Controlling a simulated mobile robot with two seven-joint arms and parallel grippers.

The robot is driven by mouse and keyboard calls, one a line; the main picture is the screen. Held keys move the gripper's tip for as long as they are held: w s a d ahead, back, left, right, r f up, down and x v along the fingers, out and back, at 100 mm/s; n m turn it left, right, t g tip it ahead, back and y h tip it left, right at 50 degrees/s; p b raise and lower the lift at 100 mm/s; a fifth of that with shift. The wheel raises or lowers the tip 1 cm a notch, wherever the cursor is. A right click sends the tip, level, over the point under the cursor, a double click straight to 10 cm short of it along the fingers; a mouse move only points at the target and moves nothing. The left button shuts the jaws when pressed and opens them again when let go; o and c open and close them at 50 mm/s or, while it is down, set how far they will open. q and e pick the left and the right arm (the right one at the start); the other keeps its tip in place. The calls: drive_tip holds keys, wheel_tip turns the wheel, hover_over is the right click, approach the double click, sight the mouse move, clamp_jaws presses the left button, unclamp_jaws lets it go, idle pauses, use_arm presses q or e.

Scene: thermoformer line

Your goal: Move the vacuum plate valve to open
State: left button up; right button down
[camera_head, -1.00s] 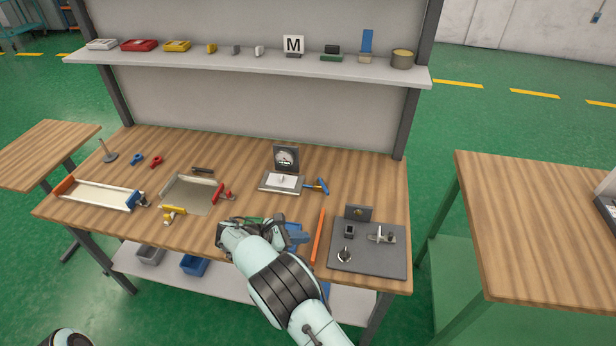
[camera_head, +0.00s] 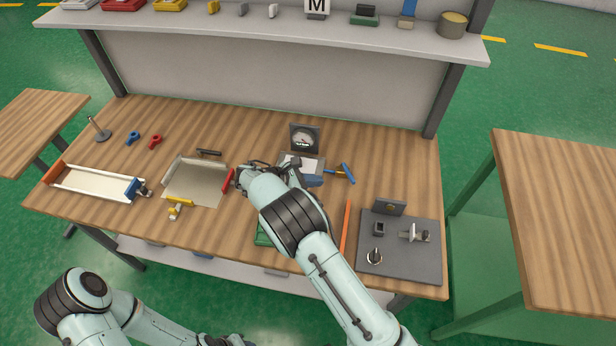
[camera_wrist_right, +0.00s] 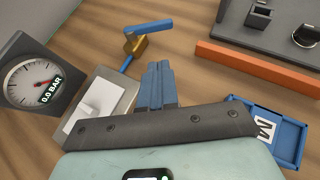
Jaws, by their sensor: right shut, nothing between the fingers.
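The vacuum plate (camera_head: 287,158) is a grey block with a white pad, beside the back-centre gauge (camera_head: 304,138). In the right wrist view the gauge (camera_wrist_right: 40,82) reads 0.0 BAR. The valve (camera_head: 333,171) has a brass body (camera_wrist_right: 135,43) on a short blue pipe right of the plate. Its blue lever (camera_head: 348,173) lies across the pipe's line; it also shows in the right wrist view (camera_wrist_right: 150,26). My right gripper (camera_head: 314,181) has its blue fingers (camera_wrist_right: 159,75) shut and empty, apart from the valve and lever. My left gripper (camera_head: 222,340) is only partly visible at the bottom edge.
An orange bar (camera_head: 346,228) and a dark fixture plate (camera_head: 400,262) lie to the right. A blue tray marked M (camera_wrist_right: 285,138) is near my right wrist. A metal tray with a red handle (camera_head: 228,181) is left of my right gripper. The shelf (camera_head: 250,33) hangs behind.

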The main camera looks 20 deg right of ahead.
sight(349, 178)
drive_tip(key=x, duration=0.6)
drive_tip(key=shift+w+d+r, duration=0.1)
drive_tip(key=shift+d, duration=0.45)
drive_tip(key=shift+d+r, duration=0.15)
drive_tip(key=shift+d, duration=0.4)
drive_tip(key=shift+w+d+f, duration=0.1)
drive_tip(key=shift+d, duration=0.55)
drive_tip(key=shift+d, duration=0.1)
drive_tip(key=shift+s+n+t, duration=0.25)
drive_tip(key=shift+n+t, duration=0.05)
